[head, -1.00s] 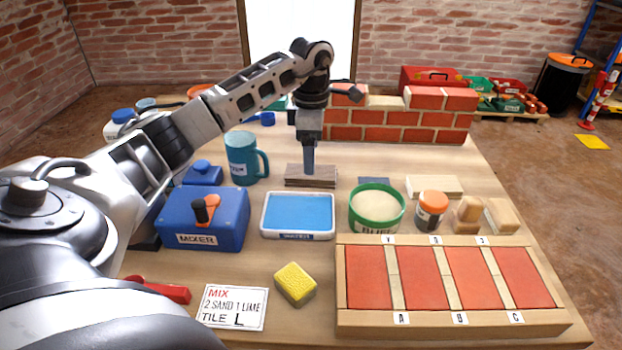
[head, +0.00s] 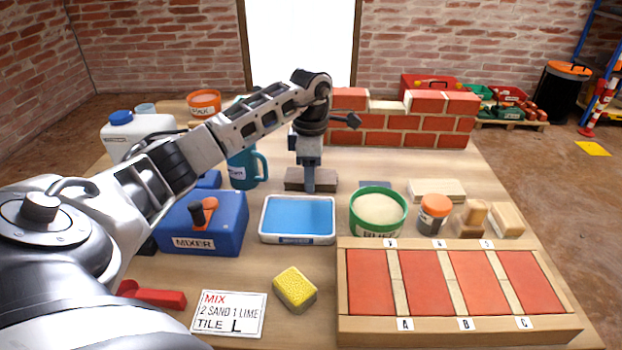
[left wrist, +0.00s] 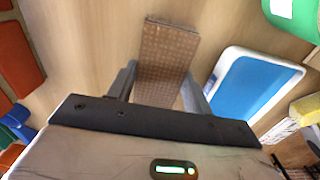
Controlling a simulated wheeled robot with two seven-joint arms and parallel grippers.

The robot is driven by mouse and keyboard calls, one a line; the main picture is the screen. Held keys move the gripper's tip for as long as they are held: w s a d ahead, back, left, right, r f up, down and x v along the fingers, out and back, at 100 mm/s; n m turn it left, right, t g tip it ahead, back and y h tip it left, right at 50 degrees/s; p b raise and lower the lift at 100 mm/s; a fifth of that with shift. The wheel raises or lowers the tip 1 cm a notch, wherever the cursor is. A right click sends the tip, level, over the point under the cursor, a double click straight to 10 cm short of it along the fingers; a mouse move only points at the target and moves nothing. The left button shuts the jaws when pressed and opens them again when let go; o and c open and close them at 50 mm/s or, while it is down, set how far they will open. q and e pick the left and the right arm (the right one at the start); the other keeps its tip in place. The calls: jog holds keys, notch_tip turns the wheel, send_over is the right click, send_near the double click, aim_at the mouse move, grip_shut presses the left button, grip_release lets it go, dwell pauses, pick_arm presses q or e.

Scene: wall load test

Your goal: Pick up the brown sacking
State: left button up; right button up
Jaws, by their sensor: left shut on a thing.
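The brown sacking (head: 294,179) is a flat, folded brown pad behind the blue tray in the head view. In the left wrist view the sacking (left wrist: 168,42) shows a woven check pattern and reaches out from between the fingers. My left gripper (head: 310,187) points down over its middle and is shut on it, with one finger on each side (left wrist: 160,88). The sacking looks flat and at table level; I cannot tell if it is clear of the table. My right gripper is not in view.
The blue tray (head: 297,239) lies just in front, with the teal mug (head: 243,168) to the left and the green tub (head: 378,232) to the right. A brick wall (head: 390,127) stands behind. The blue mixer box (head: 222,232) sits under my left arm.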

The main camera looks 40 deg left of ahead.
pick_arm(q)
jog(key=shift+r, duration=0.1)
jog(key=shift+r, duration=0.25)
notch_tip(320, 180, up, 2)
jog(key=shift+r+p, duration=0.1)
jog(key=shift+p, duration=0.6)
jog(key=s+d+r+p, duration=0.3)
jog(key=s+d+r, duration=0.6)
jog(key=d+r, duration=0.1)
jog(key=shift+d+p, duration=0.4)
jog(key=shift+d, duration=0.05)
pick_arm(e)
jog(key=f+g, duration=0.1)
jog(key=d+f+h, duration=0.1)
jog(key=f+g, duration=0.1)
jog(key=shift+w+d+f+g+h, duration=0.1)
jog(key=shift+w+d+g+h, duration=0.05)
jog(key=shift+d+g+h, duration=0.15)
pick_arm(q)
jog(key=shift+w, duration=0.1)
jog(key=shift+o, duration=0.9)
jog(key=shift+c, duration=0.5)
